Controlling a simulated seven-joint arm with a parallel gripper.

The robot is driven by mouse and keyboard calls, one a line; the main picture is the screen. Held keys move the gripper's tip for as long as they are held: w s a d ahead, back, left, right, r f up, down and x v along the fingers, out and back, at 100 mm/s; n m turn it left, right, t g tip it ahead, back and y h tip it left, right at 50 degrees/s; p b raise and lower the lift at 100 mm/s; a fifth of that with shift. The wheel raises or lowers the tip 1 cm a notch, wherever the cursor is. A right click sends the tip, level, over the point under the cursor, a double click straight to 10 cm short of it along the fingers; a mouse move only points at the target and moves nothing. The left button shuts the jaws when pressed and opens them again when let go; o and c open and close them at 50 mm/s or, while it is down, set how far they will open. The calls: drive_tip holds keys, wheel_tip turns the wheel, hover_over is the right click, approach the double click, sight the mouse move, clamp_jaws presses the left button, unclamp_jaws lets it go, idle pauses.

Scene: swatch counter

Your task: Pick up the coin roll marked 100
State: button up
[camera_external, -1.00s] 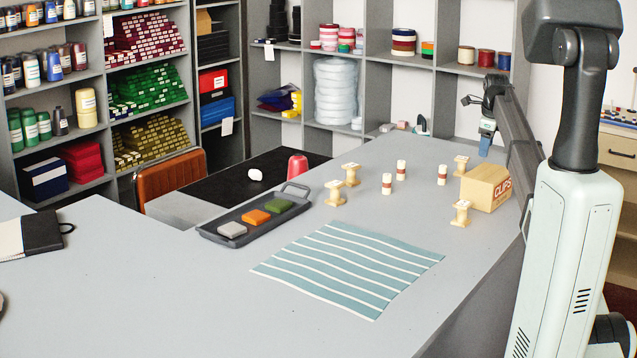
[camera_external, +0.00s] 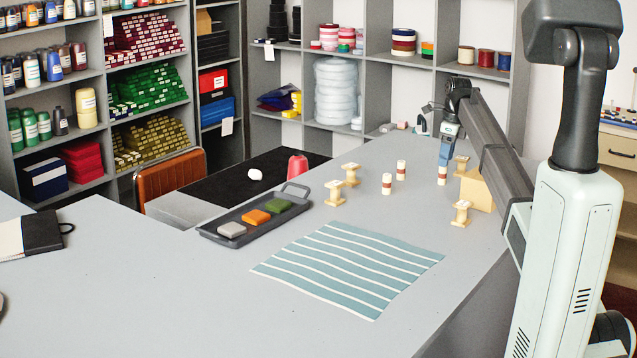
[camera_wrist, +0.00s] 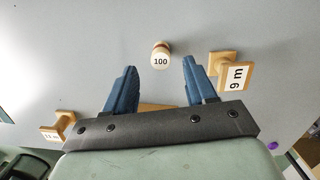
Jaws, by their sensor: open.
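The coin roll marked 100 (camera_wrist: 160,57) shows in the wrist view, its label readable on its pale top. It stands just beyond my gripper's fingertips, roughly between their lines, with nothing touching it. My gripper (camera_wrist: 160,72) is open and empty, with two blue fingers apart. In the external view my gripper (camera_external: 446,152) hangs above and just behind a small upright red-and-cream roll (camera_external: 442,176), which appears to be the same one. Two similar rolls, one nearer (camera_external: 387,185) and one farther (camera_external: 401,170), stand to its left; their marks cannot be read.
A wooden spool marked 9 m (camera_wrist: 235,77) stands close right of the roll in the wrist view; another spool (camera_wrist: 56,129) is at lower left. A cardboard box (camera_external: 476,191) is partly behind my arm. A tray (camera_external: 212,232) and striped cloth (camera_external: 345,268) lie farther left.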

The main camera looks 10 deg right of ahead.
sight(441, 184)
drive_tip(key=shift+w+a+f, duration=0.1)
drive_tip(key=shift+a+f, duration=0.05)
drive_tip(key=shift+f, duration=0.85)
drive_tip(key=shift+w+a+f, duration=0.1)
drive_tip(key=shift+w+f, duration=0.05)
drive_tip(key=shift+f, duration=0.9)
drive_tip(key=shift+w+a+f, duration=0.1)
drive_tip(key=shift+a+f, duration=0.05)
drive_tip(key=shift+f, duration=0.85)
drive_tip(key=shift+c, duration=0.3)
clamp_jaws()
